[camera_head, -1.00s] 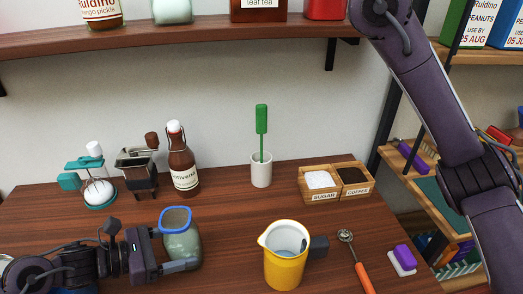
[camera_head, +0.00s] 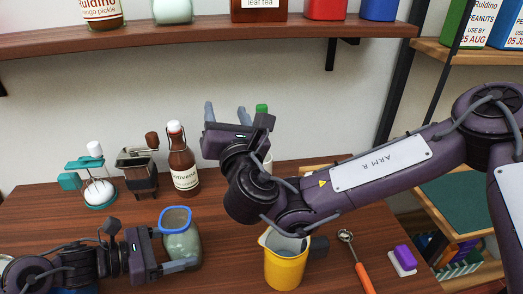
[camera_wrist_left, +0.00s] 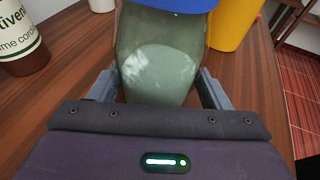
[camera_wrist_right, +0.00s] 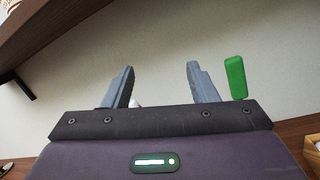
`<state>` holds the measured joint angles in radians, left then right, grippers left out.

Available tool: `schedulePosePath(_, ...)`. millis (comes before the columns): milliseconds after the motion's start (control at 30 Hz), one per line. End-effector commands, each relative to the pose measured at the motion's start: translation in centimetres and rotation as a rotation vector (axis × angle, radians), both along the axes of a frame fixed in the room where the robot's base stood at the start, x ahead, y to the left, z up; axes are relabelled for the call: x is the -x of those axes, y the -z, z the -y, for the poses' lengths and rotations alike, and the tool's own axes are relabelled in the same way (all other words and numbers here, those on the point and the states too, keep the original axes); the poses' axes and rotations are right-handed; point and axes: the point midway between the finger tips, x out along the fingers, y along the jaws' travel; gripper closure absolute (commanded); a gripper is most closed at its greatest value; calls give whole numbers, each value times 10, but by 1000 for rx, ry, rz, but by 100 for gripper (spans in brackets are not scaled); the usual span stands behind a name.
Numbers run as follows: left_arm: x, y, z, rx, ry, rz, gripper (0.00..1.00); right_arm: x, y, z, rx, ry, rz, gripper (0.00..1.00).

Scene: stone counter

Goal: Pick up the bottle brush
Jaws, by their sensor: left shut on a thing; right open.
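The bottle brush (camera_head: 262,109) has a green head that shows in the head view just right of my right gripper's fingers. Its stem and most of its white holder (camera_head: 267,163) are hidden behind my right arm. In the right wrist view the green head (camera_wrist_right: 236,78) stands upright, outside the right-hand finger. My right gripper (camera_wrist_right: 160,85) is open, with nothing gripped. It also shows in the head view (camera_head: 225,113). My left gripper (camera_head: 182,262) is shut on a green glass jar (camera_head: 183,243) with a blue rim; the jar (camera_wrist_left: 160,60) is between its fingers.
A yellow jug (camera_head: 285,268) stands below my right forearm. A brown bottle (camera_head: 182,160) stands left of my right gripper. An orange-handled scoop (camera_head: 363,275) and a purple sponge (camera_head: 404,256) lie at the right. A shelf (camera_head: 200,38) runs above the counter.

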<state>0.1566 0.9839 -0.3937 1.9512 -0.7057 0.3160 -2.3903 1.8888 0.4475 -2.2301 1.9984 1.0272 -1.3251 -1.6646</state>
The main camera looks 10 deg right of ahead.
Motion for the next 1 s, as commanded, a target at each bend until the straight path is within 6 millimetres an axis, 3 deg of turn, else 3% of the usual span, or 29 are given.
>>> schedulePosePath(33, 0, 0, 0, -1, -1, 0, 49, -4, 24, 17, 68, 32, -26, 47)
schedulePosePath(100, 0, 0, 0, -1, -1, 0, 49, -7, 53, 39, 151, 70, -60, 47)
schedulePosePath(300, 0, 0, 0, -1, 0, -1, 49, -7, 102, 82, 301, 137, -125, 47)
schedulePosePath(467, 0, 0, 0, 0, 0, -1, 49, -12, 114, 93, 334, 153, -141, 47)
schedulePosePath(833, 0, 0, 0, 0, 1, -1, 49, -62, 113, 93, 335, 153, -141, 47)
schedulePosePath(1000, 0, 0, 0, 0, 1, -1, 49, -75, 113, 92, 335, 152, -141, 47)
